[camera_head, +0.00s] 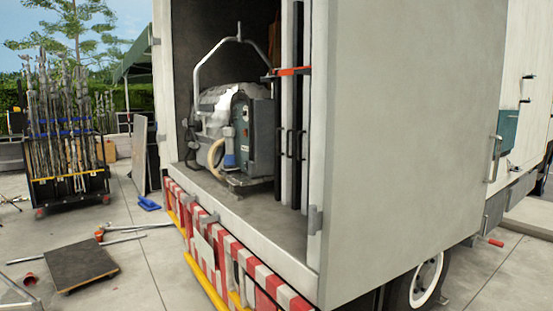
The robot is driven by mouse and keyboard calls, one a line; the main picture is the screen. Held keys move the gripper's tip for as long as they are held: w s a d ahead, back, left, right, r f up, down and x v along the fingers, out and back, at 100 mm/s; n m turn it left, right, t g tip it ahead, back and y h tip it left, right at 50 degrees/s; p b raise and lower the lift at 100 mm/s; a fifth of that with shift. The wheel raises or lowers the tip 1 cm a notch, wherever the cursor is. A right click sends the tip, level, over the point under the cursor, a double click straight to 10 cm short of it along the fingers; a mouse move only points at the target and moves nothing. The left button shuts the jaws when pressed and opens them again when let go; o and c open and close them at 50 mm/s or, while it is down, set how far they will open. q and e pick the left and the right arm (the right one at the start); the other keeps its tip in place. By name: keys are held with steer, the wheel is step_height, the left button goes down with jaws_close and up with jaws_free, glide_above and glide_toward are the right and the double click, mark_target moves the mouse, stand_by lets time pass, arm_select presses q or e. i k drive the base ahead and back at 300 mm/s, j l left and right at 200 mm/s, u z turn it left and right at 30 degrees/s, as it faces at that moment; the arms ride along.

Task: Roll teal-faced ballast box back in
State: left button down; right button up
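A boxy unit with a dark, greyish-teal face (263,138) stands upright on the truck's cargo floor (250,205), just inside the open rear. Small fittings show on its face, and it appears to rest on a low base. A silvery, crumpled cover (214,106) and a tall bent metal handle (198,62) are beside and behind it. A smaller teal panel (508,129) shows on the truck's outer side, partly hidden by the open door. I cannot tell for certain which one is the ballast box. Neither of my grippers is in view.
The large grey door (415,140) fills the right side. A red-and-white striped bumper (235,255) edges the truck's rear. On the paving are a dark board (80,266), a blue scoop-like item (148,203) and loose poles. A cart of stands (68,185) is at left.

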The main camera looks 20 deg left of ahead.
mark_target(254, 138)
steer(key=i+j+z, duration=0.15)
steer(key=i+j, duration=0.25)
steer(key=i+j+z, duration=0.1)
steer(key=i+j, duration=0.3)
steer(key=i+j+z, duration=0.15)
steer(key=i+j, duration=0.2)
steer(key=j, duration=0.25)
steer(key=i+j+z, duration=0.1)
steer(key=i+j, duration=0.25)
steer(key=j, duration=0.15)
